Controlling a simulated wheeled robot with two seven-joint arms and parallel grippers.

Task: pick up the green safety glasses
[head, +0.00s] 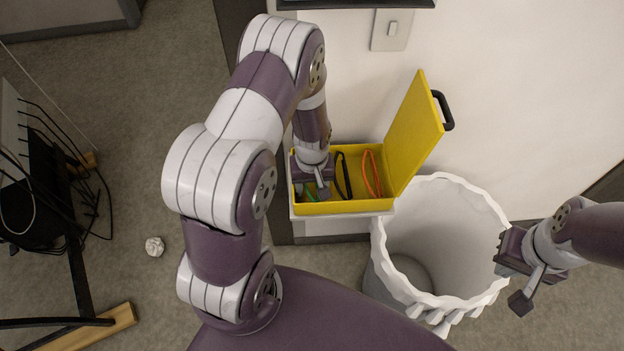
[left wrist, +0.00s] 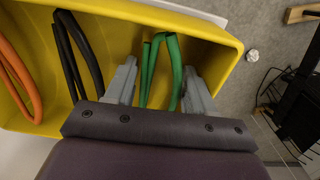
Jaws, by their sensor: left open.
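The green safety glasses (left wrist: 151,62) stand in the yellow box (head: 345,207), at its left end in the head view, where my gripper mostly hides them. In the left wrist view they show between the two fingers of my left gripper (left wrist: 158,85). That gripper is open, with a finger on each side of the green frame; I cannot tell whether either touches it. In the head view my left gripper (head: 314,185) reaches down into the box. My right gripper (head: 512,285) hangs at the right, beside the white bin; its jaw opening is not clear.
Black glasses (head: 343,175) and orange glasses (head: 371,173) stand beside the green ones in the box. The yellow lid (head: 414,135) is raised on the right. A white bin (head: 440,215) stands below. A crumpled ball (head: 155,246) lies on the floor at left.

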